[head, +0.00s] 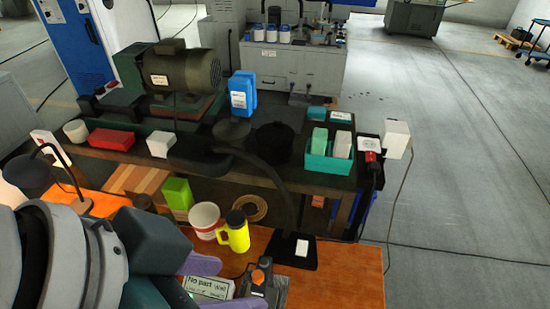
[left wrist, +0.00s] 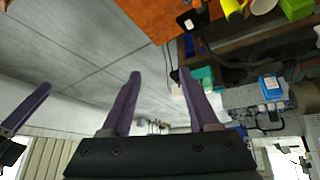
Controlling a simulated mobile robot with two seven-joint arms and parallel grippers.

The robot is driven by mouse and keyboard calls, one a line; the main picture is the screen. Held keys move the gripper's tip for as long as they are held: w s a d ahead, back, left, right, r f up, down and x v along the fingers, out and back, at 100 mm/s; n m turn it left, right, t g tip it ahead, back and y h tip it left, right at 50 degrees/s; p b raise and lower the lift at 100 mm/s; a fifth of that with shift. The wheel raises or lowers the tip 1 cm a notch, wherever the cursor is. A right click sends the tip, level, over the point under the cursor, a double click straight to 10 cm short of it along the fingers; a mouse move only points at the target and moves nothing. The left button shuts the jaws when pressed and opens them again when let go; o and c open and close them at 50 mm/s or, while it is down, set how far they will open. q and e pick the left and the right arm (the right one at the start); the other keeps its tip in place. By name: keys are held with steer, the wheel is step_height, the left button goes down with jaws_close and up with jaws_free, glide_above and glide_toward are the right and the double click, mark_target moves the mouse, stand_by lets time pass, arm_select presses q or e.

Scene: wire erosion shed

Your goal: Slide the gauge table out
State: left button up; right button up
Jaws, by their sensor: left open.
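No thing in view is clearly marked as the gauge table. An orange-topped table (head: 345,268) stands nearest me in the head view, and its top also shows at the upper edge of the left wrist view (left wrist: 146,18). My left gripper (head: 243,283) is over the near part of that table, its purple fingers spread. In the left wrist view the left gripper (left wrist: 160,74) is open with nothing between its fingers. One purple finger of my right gripper (left wrist: 26,108) shows at the left edge there; its jaw opening cannot be judged.
A yellow mug (head: 236,236), a white-and-red pot (head: 205,220), a green box (head: 178,194) and a black lamp (head: 292,248) stand on the orange table. Behind is a dark bench (head: 290,178) with a motor (head: 182,72) and a teal bin (head: 318,166). Open floor (head: 455,180) lies right.

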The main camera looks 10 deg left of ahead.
arm_select(q)
steer(key=w+d+f+m+g+h+b, duration=0.1)
steer(key=d+f+m+b, duration=0.1)
steer(key=f+b, duration=0.75)
steer(key=w+d+f+m+h+b, duration=0.1)
steer(key=d+f+m+b, duration=0.15)
steer(key=f+b, duration=0.65)
steer(key=w+a+f+y+b, duration=0.15)
steer(key=a+f+b, duration=0.25)
steer(key=f, duration=0.4)
steer(key=w+a+f+n+b, duration=0.1)
steer(key=w+a+f+b, duration=0.15)
steer(key=f+b, duration=0.4)
steer(key=w+a+f+y+b, duration=0.1)
steer(key=a+f+b, duration=0.25)
steer(key=f, duration=0.55)
steer(key=shift+g, duration=0.3)
steer(key=b+x, duration=0.2)
steer(key=x, duration=0.6)
steer(key=shift+w+f, duration=0.1)
steer(key=shift+f, duration=0.25)
arm_select(e)
step_height(320, 180, down, 38)
steer(key=shift+s+f, duration=0.1)
arm_select(q)
jaws_close()
